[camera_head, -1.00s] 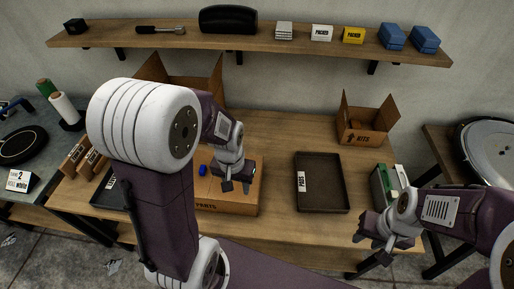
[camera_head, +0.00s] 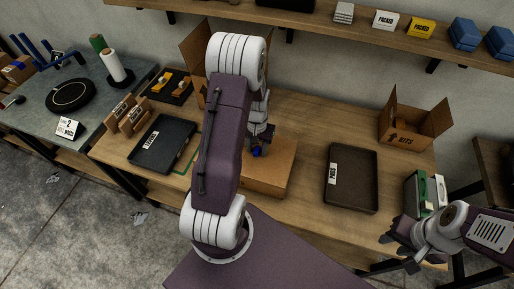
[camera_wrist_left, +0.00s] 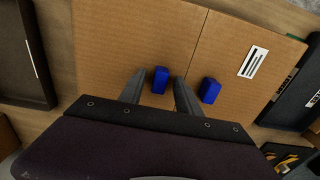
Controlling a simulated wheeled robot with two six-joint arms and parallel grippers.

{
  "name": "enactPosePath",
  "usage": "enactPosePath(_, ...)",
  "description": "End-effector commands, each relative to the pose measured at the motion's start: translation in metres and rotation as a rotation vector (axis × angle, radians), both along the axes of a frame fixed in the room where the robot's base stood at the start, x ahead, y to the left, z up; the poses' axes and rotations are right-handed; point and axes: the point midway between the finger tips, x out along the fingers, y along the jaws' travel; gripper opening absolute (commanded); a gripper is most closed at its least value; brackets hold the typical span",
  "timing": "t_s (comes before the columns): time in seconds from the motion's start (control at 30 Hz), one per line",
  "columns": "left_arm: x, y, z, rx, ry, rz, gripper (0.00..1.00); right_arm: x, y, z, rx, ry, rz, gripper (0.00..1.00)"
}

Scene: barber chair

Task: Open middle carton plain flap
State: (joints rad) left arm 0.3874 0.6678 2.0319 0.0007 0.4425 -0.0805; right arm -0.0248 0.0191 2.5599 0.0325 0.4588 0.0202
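The middle carton (camera_head: 270,172) is a closed brown box on the bench, partly hidden by my left arm. In the left wrist view, a seam splits its top into a plain flap (camera_wrist_left: 115,45) on the left and a flap with a white label (camera_wrist_left: 253,62) on the right. Each flap has a blue tab near the seam: the plain flap's tab (camera_wrist_left: 160,80) and the labelled flap's tab (camera_wrist_left: 209,91). My left gripper (camera_wrist_left: 159,92) is open, its fingers on either side of the plain flap's tab; contact is unclear. My right gripper (camera_head: 398,252) is open and empty at the bench's front right.
A dark tray (camera_head: 352,178) lies right of the carton, and a black tray (camera_head: 163,143) lies to its left. An open carton marked KITS (camera_head: 410,128) stands at the back right. Another open carton (camera_head: 196,62) is behind my left arm. A shelf (camera_head: 340,28) runs above.

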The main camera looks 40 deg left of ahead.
Motion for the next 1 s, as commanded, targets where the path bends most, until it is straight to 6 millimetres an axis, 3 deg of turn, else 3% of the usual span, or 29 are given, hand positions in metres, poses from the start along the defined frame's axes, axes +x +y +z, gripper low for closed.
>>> enactPosePath(0.2,0.0002,0.0000,-0.0008,0.000,-0.001,0.000,0.40,0.0000,0.0000,0.0000,0.000,0.000,0.000,0.36)
enactPosePath(0.37,0.0002,0.0000,-0.0006,0.000,-0.001,0.000,0.00,0.0000,0.0000,0.0000,0.000,0.000,0.000,0.36)
enactPosePath(1.0,-0.0001,-0.0003,-0.0004,0.000,0.000,0.000,0.00,0.0000,0.0000,0.0001,0.000,0.000,0.000,0.36)
